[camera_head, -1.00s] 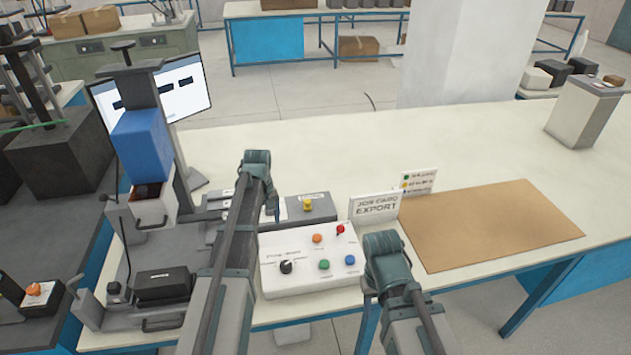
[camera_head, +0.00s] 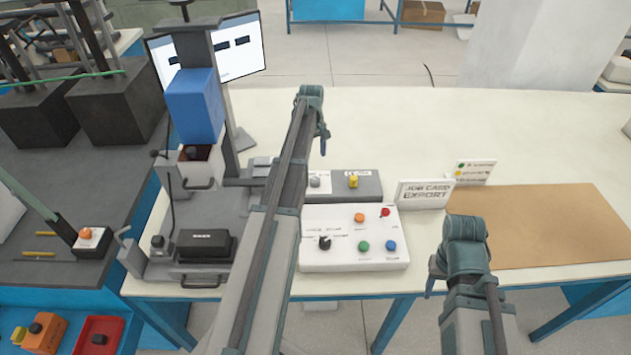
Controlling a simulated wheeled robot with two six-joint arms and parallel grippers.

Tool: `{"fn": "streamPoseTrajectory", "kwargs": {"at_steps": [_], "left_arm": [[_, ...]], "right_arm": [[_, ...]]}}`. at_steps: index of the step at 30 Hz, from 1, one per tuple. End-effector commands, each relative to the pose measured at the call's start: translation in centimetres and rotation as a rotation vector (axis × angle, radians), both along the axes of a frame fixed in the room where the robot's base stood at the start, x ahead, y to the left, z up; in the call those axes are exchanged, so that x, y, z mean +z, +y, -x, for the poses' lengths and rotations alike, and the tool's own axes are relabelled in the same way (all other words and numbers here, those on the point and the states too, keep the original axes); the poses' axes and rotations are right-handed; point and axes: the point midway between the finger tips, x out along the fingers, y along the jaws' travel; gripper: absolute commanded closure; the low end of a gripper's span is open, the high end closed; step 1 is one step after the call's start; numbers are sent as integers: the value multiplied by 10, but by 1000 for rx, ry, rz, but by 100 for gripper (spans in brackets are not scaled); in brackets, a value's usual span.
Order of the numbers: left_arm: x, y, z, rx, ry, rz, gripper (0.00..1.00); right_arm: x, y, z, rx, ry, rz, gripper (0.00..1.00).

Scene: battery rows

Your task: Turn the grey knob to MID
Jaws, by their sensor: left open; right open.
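The grey knob (camera_head: 315,180) sits on a white label plate at the left of a low dark grey box (camera_head: 371,191) on the bench. Its pointer direction and the label text are too small to read. A yellow knob (camera_head: 353,181) stands to its right on the same box. My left gripper (camera_head: 321,148) is open and empty, pointing down above and beyond the grey knob, apart from it. My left arm crosses just left of the knob and hides part of the box. My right gripper (camera_head: 434,278) is open and empty near the bench's front edge, mostly hidden by its own wrist.
A white panel (camera_head: 378,262) in front of the box carries a black knob (camera_head: 324,242) and several coloured buttons. A press with a blue head (camera_head: 194,105) stands left. The back bench is clear.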

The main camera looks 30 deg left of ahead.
Motion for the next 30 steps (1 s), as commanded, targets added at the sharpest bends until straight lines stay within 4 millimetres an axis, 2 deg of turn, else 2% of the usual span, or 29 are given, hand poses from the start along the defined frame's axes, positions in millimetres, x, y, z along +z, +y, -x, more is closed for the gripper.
{"fn": "streamPoseTrajectory", "kwargs": {"at_steps": [1, 21, 25, 30], "left_arm": [[-13, 0, 0, 0, 0, 0, 21], [-105, -2, -3, -1, 0, 0, 21], [-115, -2, -4, -1, 0, 0, 21], [-117, -2, -4, -1, 0, 0, 21]], "right_arm": [[-13, 0, 0, 0, 0, 0, 50], [-105, 0, 0, -2, 0, 0, 50], [-115, 0, 0, -2, 0, 0, 50], [-117, 0, 0, -2, 0, 0, 50]]}}
